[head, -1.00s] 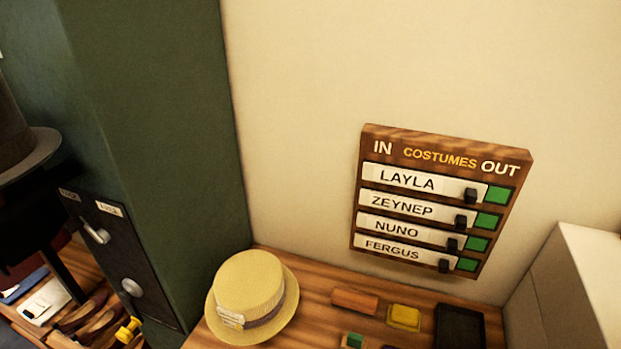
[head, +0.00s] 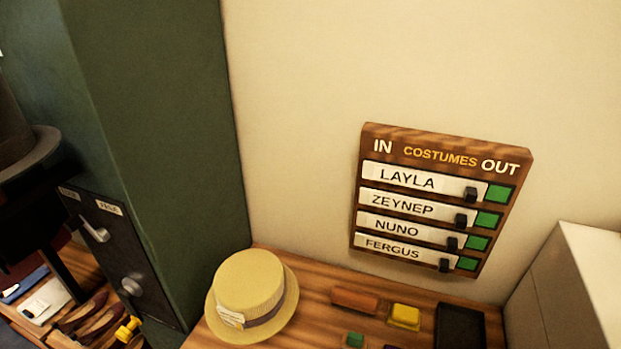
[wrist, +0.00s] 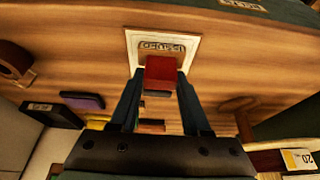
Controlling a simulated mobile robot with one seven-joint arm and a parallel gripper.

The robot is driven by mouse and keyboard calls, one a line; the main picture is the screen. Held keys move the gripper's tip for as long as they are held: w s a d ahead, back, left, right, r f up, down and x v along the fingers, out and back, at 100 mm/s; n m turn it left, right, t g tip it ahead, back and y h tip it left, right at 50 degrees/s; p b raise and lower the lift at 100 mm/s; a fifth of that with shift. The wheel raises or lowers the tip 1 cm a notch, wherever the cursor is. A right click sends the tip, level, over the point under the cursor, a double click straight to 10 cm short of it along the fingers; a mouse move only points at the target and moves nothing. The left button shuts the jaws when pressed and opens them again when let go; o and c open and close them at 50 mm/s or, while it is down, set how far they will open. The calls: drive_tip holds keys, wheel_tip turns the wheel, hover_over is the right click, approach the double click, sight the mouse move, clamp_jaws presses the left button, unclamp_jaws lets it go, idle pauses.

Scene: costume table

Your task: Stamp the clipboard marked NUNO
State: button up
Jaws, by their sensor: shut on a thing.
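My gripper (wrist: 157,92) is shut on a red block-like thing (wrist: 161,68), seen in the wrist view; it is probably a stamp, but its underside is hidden. Behind it is a pale, framed card or clipboard (wrist: 137,40) on the wooden surface. Its lettering appears upside down and I cannot read it. Whether the red thing touches it cannot be told. In the head view, my gripper and the clipboard are out of sight. The name NUNO (head: 397,229) shows there on a strip of the wall board (head: 440,135).
A straw hat (head: 250,290) stands on the table (head: 318,318). Right of it are an orange-brown block (head: 355,299), a yellow pad (head: 405,316), a green block (head: 354,340) and a black tray (head: 460,325). A green cabinet (head: 170,150) rises at left.

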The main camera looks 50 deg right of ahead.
idle(0.4)
wheel_tip(320, 180, up, 7)
drive_tip(key=p, duration=0.6)
drive_tip(key=shift+p, duration=0.4)
idle(0.6)
